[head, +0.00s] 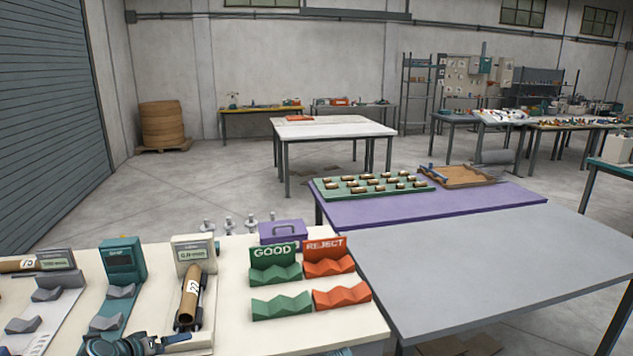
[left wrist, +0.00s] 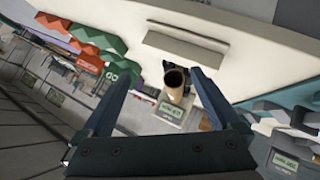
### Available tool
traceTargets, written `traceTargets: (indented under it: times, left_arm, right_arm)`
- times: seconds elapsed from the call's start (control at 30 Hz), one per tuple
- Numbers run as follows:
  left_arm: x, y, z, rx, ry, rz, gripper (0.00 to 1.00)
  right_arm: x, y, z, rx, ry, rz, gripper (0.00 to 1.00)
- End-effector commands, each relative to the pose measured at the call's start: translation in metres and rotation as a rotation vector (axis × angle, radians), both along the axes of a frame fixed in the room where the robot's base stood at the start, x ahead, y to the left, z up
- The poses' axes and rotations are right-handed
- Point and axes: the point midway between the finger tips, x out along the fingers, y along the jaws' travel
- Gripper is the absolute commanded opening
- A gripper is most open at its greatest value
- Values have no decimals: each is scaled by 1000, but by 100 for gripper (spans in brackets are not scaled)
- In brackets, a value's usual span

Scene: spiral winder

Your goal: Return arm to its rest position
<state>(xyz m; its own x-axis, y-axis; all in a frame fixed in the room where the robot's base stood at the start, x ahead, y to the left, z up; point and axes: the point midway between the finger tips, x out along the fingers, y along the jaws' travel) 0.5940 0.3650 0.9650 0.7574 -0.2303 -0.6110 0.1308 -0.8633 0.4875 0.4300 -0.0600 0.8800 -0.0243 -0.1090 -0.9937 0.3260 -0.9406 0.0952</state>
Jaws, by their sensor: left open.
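My left gripper (head: 178,341) is at the bottom edge of the head view, low at the front of the cream bench. It is open, with its two fingers spread wide in the left wrist view (left wrist: 168,76). My right gripper is not in view.
Green GOOD cradles (head: 274,253) and red REJECT cradles (head: 325,245) stand empty right of the tube. A teal unit (head: 122,260) and another tube (head: 35,263) are to the left. A purple box (head: 283,232) is behind. The grey table (head: 490,265) is bare.

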Motion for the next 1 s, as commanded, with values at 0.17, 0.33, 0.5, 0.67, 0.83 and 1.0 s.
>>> traceTargets:
  times: [0.17, 0.33, 0.5, 0.67, 0.83, 1.0]
  left_arm:
    - [-2, -58, -17, 25, 100, -117, 97]
    - [-18, -129, -39, 80, 244, -263, 97]
    - [-55, -207, -64, 197, 439, -430, 97]
    - [-98, -259, -79, 346, 606, -542, 97]
    - [-137, -290, -85, 509, 729, -604, 97]
    - [-158, -302, -84, 617, 789, -619, 97]
  right_arm:
    - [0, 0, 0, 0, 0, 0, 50]
    - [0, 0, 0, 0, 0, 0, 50]
    - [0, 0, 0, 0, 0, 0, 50]
    - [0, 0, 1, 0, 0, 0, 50]
    - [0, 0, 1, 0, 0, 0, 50]
    - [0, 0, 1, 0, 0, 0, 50]
